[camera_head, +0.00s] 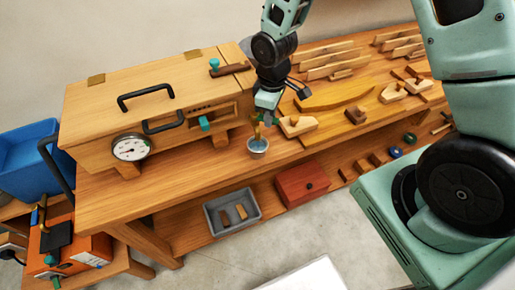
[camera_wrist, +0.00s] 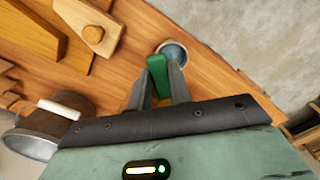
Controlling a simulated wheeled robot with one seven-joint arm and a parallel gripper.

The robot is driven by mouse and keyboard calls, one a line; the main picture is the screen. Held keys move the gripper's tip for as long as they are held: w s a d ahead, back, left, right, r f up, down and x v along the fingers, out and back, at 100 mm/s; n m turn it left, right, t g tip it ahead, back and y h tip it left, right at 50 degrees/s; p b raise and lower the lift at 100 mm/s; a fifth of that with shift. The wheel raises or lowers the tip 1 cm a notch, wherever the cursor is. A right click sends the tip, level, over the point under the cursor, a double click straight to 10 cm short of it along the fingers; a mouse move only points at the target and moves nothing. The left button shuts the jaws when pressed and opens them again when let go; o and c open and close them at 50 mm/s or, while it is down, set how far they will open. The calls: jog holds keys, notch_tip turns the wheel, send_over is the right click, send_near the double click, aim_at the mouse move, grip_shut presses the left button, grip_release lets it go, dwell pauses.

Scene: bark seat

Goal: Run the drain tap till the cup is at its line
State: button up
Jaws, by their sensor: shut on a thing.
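A small grey metal cup (camera_head: 257,153) stands on the bench near its front edge, below my gripper (camera_head: 263,119). Blue liquid shows inside it; I cannot make out its line or judge the level against it. A brass-coloured tap part (camera_head: 257,131) shows just above the cup. In the wrist view my gripper (camera_wrist: 160,84) is shut on a green tap handle (camera_wrist: 157,68), and the cup (camera_wrist: 174,49) is partly hidden behind the handle. The rest of the tap is mostly hidden by the fingers.
A wooden box (camera_head: 105,110) with black handles and a round dial gauge (camera_head: 130,148) fills the bench's left side. Wooden blocks and a curved yellow board (camera_head: 335,96) lie to the right. A grey tray (camera_head: 231,212) and red box (camera_head: 300,184) sit on the shelf below.

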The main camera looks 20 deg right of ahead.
jog(key=shift+s, duration=0.1)
jog(key=a+m, duration=0.1)
jog(key=m, duration=0.2)
jog(key=a+m, duration=0.1)
jog(key=m, duration=0.2)
jog(key=s+a+m, duration=0.1)
jog(key=m, duration=0.2)
jog(key=shift+s+a+m, duration=0.1)
jog(key=shift+a+m, duration=0.1)
jog(key=shift+m, duration=0.2)
jog(key=o, duration=0.8)
jog(key=shift+o, duration=0.2)
jog(key=shift+r, duration=0.1)
